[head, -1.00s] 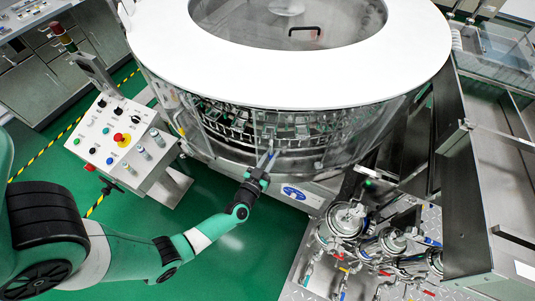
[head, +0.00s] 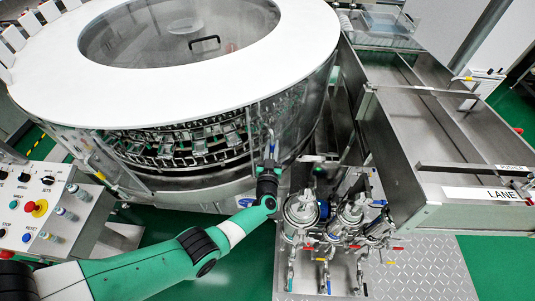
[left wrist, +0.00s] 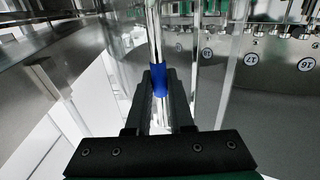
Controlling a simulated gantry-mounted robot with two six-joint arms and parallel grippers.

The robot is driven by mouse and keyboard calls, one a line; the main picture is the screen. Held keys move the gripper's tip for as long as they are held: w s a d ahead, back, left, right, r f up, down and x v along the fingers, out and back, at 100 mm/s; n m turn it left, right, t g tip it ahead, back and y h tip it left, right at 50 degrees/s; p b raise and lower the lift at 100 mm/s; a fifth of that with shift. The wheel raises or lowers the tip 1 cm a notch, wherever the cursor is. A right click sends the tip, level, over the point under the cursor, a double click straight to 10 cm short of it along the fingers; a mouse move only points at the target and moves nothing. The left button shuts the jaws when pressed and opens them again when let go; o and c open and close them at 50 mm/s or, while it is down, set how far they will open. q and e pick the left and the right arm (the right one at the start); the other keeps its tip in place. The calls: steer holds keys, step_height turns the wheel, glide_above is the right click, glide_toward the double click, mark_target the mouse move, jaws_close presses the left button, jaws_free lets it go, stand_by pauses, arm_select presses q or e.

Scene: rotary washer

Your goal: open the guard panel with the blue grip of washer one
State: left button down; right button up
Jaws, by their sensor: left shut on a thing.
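Washer one is the large round machine with a white top ring (head: 110,95). Its clear guard panel has an upright bar handle with a blue grip (left wrist: 158,77), seen in the left wrist view. In the head view the handle stands at the front right of the washer, in front of the clear wall. My left gripper (head: 270,163) is shut around the handle at the blue grip, which shows between the fingers in the left wrist view. The lower part of the grip is partly hidden by the fingers. My right gripper is out of view.
A control box (head: 40,210) with buttons stands at the left. Metal pumps and valves (head: 340,215) stand close right of my left gripper. A steel conveyor lane (head: 420,110) runs along the right. Numbered holders (left wrist: 250,59) sit inside the washer.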

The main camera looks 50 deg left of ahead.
arm_select(q)
steer(key=shift+w, duration=0.1)
stand_by(0.3)
steer(key=c, duration=0.8)
jaws_free()
steer(key=p+v, duration=0.2)
steer(key=v, duration=0.1)
steer(key=p+v, duration=0.1)
steer(key=shift+d+r, duration=0.2)
steer(key=shift+r, duration=0.05)
steer(key=p+v, duration=0.1)
steer(key=v, duration=0.2)
steer(key=p+v, duration=0.1)
steer(key=v, duration=0.3)
steer(key=shift+s+f+p, duration=0.2)
steer(key=shift+f+p, duration=0.05)
steer(key=shift+p, duration=0.05)
